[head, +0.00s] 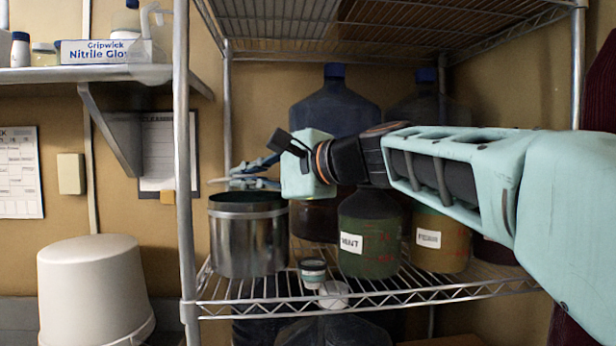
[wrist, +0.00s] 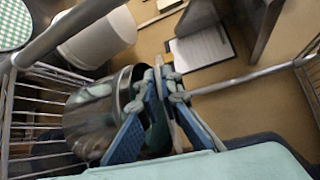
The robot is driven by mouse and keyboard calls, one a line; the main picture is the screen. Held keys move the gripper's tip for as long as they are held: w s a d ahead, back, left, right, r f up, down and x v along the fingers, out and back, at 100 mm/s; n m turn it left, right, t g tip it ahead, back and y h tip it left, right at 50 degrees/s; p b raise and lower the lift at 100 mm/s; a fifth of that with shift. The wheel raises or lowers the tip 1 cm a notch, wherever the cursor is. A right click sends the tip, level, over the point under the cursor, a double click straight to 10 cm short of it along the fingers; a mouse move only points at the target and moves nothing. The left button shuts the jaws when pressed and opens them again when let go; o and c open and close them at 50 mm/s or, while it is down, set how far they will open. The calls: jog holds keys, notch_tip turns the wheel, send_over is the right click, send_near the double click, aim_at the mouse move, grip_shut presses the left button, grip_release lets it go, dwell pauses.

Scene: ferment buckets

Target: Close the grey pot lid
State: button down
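The grey metal pot (head: 246,240) stands on the wire shelf at the left, upright, its dark mouth showing. It also shows in the wrist view (wrist: 95,118), with its open rim beside the fingers. My gripper (head: 245,175) is just above the pot's rim, reaching in from the right. Its blue fingers (wrist: 163,88) are close together, with a thin flat piece between them. This piece looks like the pot lid (head: 216,181) seen edge-on, roughly level and apart from the rim at the front. Where it meets the pot at the back is hidden.
Dark bottles, a green jar (head: 369,240) and an orange-brown jar (head: 440,238) stand right of the pot. A small cup (head: 312,272) is near the shelf's front edge. A shelf post (head: 185,170) rises left of the pot. A white bucket (head: 95,290) is farther left.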

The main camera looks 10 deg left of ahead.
jog(key=f+b, duration=0.2)
jog(key=shift+s+f+b, duration=0.25)
jog(key=shift+f+b, duration=0.05)
jog(key=shift+b, duration=0.05)
jog(key=c, duration=2.2)
grip_release()
jog(key=shift+o, duration=0.2)
jog(key=shift+r, duration=0.15)
notch_tip(320, 180, up, 10)
jog(key=shift+f, duration=0.1)
jog(key=shift+d, duration=0.2)
